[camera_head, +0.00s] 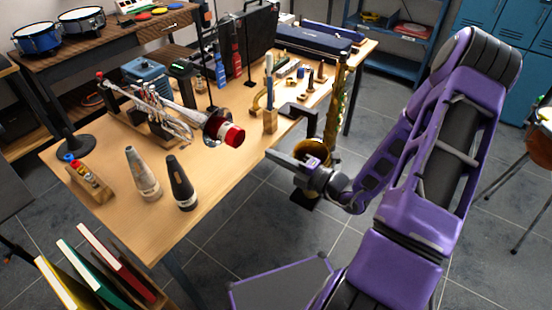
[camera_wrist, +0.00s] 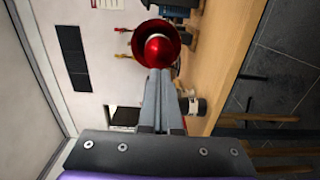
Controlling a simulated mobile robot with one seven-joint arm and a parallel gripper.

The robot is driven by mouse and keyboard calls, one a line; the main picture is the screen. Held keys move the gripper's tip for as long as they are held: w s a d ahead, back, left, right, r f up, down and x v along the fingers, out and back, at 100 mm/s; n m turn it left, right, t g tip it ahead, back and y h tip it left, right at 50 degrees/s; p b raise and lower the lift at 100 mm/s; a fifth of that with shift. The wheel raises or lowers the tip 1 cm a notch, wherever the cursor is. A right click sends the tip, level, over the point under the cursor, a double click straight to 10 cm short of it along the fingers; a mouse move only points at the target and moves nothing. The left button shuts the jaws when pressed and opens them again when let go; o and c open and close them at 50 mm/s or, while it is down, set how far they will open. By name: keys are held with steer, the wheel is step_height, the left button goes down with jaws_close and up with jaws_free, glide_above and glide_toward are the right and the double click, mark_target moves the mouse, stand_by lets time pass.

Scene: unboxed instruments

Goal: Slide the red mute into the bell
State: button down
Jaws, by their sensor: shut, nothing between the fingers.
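The red mute (camera_head: 232,134) sits at the mouth of the silver bell (camera_head: 213,122), its red end with a pale band sticking out. How deep it sits is hidden. The horn lies level on a stand above the table. In the wrist view the mute's rounded red end (camera_wrist: 158,48) is ringed by the bell (camera_wrist: 140,38), which looks red inside. My gripper (camera_head: 270,155) is shut and empty, right of and slightly below the mute with a gap between them. In the wrist view my closed fingertips (camera_wrist: 159,72) point at the mute's lower edge, and contact cannot be told.
A grey mute (camera_head: 142,178) and a black mute (camera_head: 181,185) stand on the table (camera_head: 120,225) near its front edge. A brass saxophone (camera_head: 332,110) stands behind my gripper. Open floor lies in front.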

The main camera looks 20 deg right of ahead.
mark_target(240, 139)
steer(key=shift+b+x, duration=1.15)
steer(key=shift+x, duration=2)
steer(key=shift+w+a, duration=0.4)
steer(key=shift+w, duration=0.05)
steer(key=shift+w+a, duration=0.35)
steer(key=shift+w, duration=0.15)
steer(key=shift+r, duration=0.1)
steer(key=shift+p+v, duration=0.6)
steer(key=shift+v, duration=0.3)
steer(key=p+v, duration=0.1)
steer(key=v, duration=0.3)
steer(key=shift+p, duration=0.3)
